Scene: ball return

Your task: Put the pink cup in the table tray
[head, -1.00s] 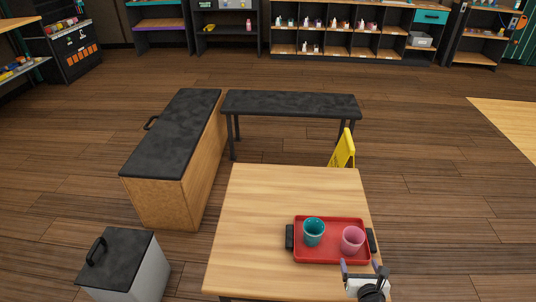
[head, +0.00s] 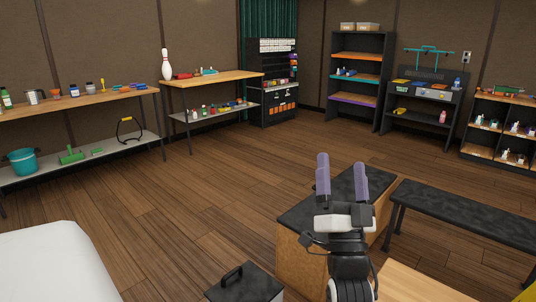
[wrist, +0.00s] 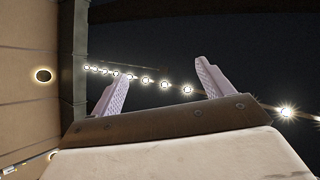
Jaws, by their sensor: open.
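My gripper (head: 342,178) is raised in the head view, open and empty, with its two purple fingers pointing up and apart. In the wrist view my gripper (wrist: 160,90) also shows open, with only ceiling, wall and lights beyond it. The pink cup and the red tray are not in view now. A corner of the light wood table (head: 405,285) shows at the bottom right of the head view.
A black-topped wood cabinet (head: 300,255) stands behind my gripper, with a black bench (head: 465,215) to its right. A lidded bin (head: 245,285) is at the bottom. Shelves (head: 360,85) and a workbench (head: 215,78) line the walls. The wood floor (head: 190,205) is open at centre left.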

